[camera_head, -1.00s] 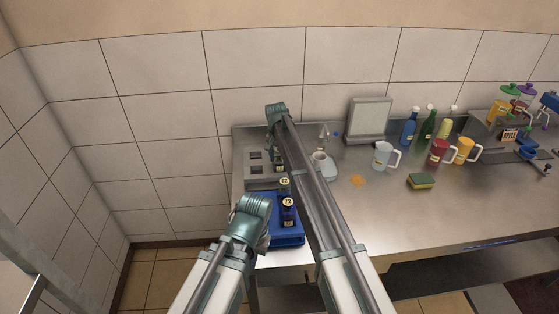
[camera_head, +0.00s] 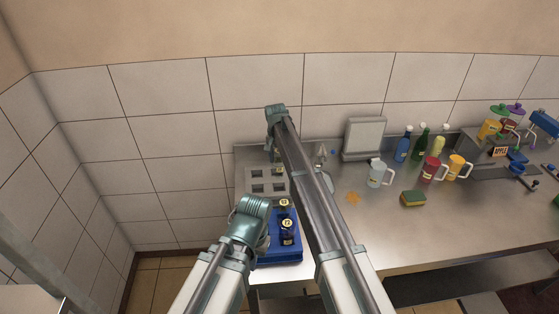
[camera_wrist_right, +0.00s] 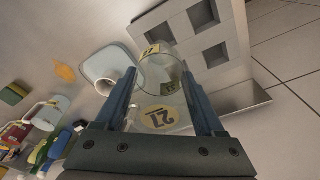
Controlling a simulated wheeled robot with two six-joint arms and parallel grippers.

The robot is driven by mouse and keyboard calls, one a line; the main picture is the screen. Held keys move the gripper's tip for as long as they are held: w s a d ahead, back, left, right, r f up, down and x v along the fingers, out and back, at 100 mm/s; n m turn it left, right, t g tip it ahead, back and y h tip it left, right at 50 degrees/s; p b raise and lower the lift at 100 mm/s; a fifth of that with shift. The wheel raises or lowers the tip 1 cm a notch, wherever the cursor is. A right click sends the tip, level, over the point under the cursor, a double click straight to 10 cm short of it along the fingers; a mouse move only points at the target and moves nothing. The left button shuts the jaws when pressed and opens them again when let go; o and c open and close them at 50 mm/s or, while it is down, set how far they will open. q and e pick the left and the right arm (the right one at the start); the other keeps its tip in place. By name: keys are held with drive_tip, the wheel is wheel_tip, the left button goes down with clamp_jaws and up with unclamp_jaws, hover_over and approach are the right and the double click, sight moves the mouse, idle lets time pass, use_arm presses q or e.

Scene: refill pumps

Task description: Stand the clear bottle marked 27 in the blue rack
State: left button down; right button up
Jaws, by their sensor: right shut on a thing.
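The clear bottle marked 27 (camera_wrist_right: 158,118) is between the fingers of my right gripper (camera_wrist_right: 165,98), which is shut on it in the right wrist view. Its yellow label faces the camera.
A grey block with square holes (camera_head: 250,180) lies behind the blue rack. The middle front of the counter is clear.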

use_arm(q)
drive_tip(key=shift+r, duration=0.2)
use_arm(e)
drive_tip(key=shift+r, duration=0.2)
